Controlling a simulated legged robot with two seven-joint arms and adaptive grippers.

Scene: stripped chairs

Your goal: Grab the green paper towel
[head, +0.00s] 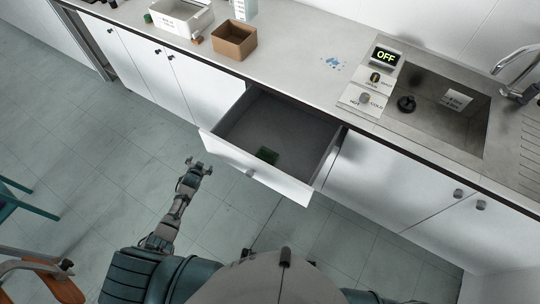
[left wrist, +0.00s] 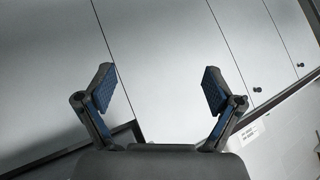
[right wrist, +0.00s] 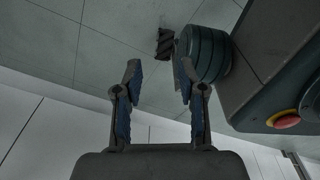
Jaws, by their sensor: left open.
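The green piece is in neither wrist view.
The counter (head: 305,45) holds a white bin (head: 180,15), a brown box (head: 234,41), another small green item (head: 148,18) and a sink (head: 440,105). The drawer juts out over the floor. Chairs (head: 40,275) stand at lower left. Open floor (head: 100,150) lies left of my left arm.

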